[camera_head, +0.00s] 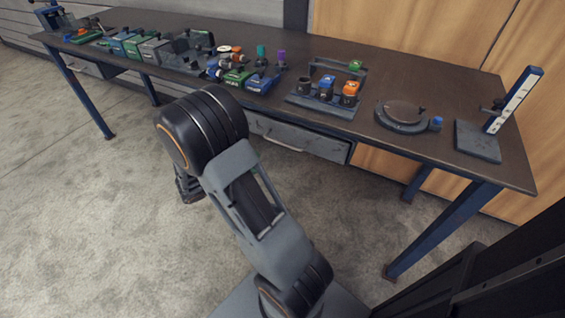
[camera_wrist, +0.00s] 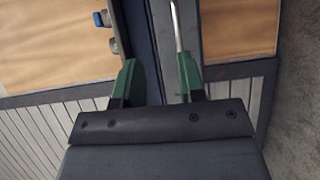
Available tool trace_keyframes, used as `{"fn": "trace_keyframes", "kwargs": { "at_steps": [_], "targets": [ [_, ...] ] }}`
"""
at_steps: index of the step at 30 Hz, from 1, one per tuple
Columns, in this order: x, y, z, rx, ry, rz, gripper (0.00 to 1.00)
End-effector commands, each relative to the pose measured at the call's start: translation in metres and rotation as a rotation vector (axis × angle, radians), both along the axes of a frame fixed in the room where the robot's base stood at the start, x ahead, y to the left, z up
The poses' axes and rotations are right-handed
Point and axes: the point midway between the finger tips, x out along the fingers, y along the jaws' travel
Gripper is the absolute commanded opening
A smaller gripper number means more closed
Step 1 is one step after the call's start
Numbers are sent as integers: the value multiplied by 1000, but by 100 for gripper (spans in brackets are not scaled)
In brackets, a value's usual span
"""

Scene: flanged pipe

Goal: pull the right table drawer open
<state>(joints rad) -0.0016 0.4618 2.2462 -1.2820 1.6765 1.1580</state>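The right table drawer (camera_head: 318,143) is a grey box front under the table, with a pale bar handle (camera_head: 282,144). It looks shut, though my arm covers its left part. In the wrist view the grey drawer front (camera_wrist: 190,62) runs up the picture beside the dark blue table edge. My gripper (camera_wrist: 158,82) has two green fingers standing apart. The thin bright handle (camera_wrist: 178,35) reaches down to just left of the right finger. I cannot tell whether they touch. In the head view my gripper is hidden behind my arm.
The dark table (camera_head: 455,95) holds several boxes, a caddy with cups (camera_head: 325,95), a round plate (camera_head: 404,113) and an upright gauge (camera_head: 513,99). A left drawer (camera_head: 86,68) sits under the far end. Blue legs (camera_head: 443,232) stand at the right; the floor in front is bare.

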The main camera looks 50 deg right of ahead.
Motion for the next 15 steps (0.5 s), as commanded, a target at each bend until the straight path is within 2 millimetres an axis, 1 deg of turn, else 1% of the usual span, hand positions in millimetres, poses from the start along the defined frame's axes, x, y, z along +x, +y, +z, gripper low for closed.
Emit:
{"fn": "trace_keyframes", "kwargs": {
  "at_steps": [1, 3, 6, 11, 15],
  "targets": [
    [7, -2, -25, -55, 4, 32, 37],
    [15, -3, -37, -119, -4, 74, 37],
    [23, -4, -48, -178, -15, 118, 37],
    [27, -13, -52, -216, -26, 150, 37],
    [23, -34, -48, -219, -27, 149, 37]
  ]
}}
